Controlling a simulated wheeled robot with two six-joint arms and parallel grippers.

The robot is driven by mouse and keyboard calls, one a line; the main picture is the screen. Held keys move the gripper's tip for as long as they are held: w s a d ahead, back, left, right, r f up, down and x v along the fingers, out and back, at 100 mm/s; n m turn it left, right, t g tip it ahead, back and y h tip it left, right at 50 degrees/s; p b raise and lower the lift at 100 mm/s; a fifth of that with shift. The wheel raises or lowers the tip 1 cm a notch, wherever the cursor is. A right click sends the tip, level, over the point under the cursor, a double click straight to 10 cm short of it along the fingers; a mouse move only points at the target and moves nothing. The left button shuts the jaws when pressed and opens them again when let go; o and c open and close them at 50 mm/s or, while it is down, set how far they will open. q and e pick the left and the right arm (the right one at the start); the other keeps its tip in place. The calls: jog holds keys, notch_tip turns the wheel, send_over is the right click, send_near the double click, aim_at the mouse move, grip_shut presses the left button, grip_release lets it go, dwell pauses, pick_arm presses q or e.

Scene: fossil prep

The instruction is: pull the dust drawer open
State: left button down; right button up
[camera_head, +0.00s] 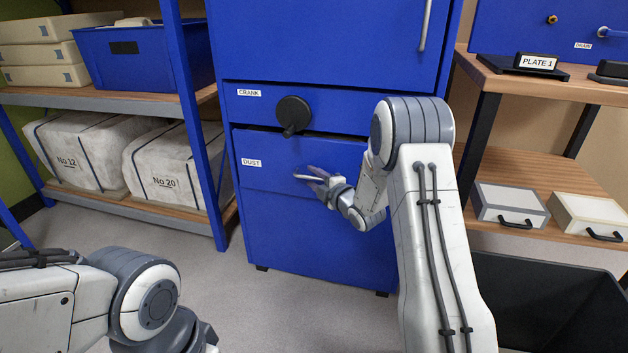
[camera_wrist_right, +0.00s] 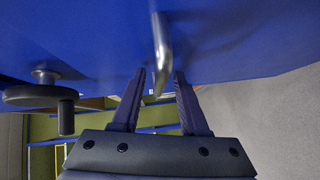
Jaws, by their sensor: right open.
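The dust drawer (camera_head: 275,172) is a blue front marked DUST, low in the blue cabinet in the head view. A dark gap shows along its top edge; I cannot tell how far out it stands. Its metal handle (camera_wrist_right: 161,45) shows in the wrist view as a bar. My right gripper (camera_head: 314,180) is at the drawer front. In the wrist view the right gripper (camera_wrist_right: 159,74) is open, with the near end of the handle between its two fingertips and a gap on each side. Only my left arm shows at lower left; its gripper is out of frame.
A black crank knob (camera_head: 293,114) sticks out above the drawer and shows at left in the wrist view (camera_wrist_right: 40,93). A shelf rack (camera_head: 70,98) stands left. A wooden stand (camera_head: 545,155) and a black bin (camera_head: 540,295) are right. The floor (camera_head: 260,310) before the cabinet is clear.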

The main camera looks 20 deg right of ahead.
grip_shut()
dwell(1.4)
